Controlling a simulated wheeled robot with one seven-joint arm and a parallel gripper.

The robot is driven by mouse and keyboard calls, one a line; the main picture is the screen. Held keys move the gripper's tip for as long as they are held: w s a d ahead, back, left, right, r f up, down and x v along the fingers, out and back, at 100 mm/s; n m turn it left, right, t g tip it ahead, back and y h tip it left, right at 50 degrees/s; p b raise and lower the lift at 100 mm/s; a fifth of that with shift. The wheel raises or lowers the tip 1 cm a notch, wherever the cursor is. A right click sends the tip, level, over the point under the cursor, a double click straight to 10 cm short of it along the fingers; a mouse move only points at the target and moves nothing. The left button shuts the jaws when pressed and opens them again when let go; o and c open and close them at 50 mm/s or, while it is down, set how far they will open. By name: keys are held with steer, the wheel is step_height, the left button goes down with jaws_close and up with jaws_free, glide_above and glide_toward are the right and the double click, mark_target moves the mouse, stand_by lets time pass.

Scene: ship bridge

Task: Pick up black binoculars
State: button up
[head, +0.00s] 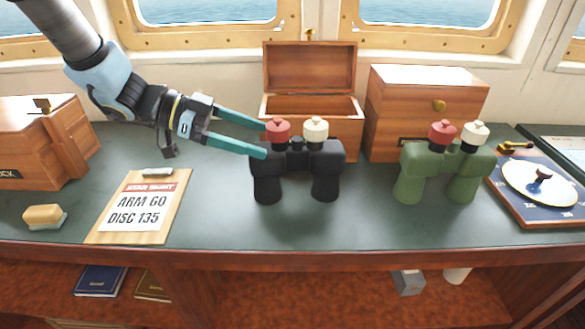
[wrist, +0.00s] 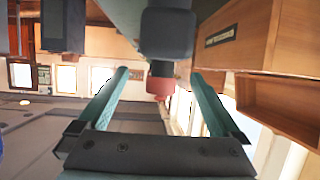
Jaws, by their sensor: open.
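The black binoculars (head: 325,170) stand upright on the dark green desk top, with a red cap (head: 278,130) on the left eyepiece and a white cap (head: 316,129) on the right. My gripper (head: 264,139) comes in from the upper left. Its two teal fingers are open, with their tips close to the left eyepiece. In the wrist view, part of the black binoculars (wrist: 167,33) and the red cap (wrist: 158,84) show between the open fingers (wrist: 160,73). Nothing is held. I cannot tell whether a finger touches the binoculars.
Green binoculars (head: 460,167) with similar caps stand to the right. An open wooden box (head: 309,70) and a closed wooden box (head: 425,90) stand behind. A clipboard (head: 150,205) lies left. The desk's front edge (head: 300,255) is near; the desk in front of the binoculars is clear.

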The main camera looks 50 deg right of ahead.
mark_target(288, 146)
steer(key=p+x, duration=0.2)
steer(key=x, duration=0.7)
steer(key=shift+w+d+f+p, duration=0.15)
steer(key=shift+f+p, duration=0.05)
steer(key=shift+p, duration=0.15)
jaws_close()
stand_by(0.4)
steer(key=shift+r, duration=0.1)
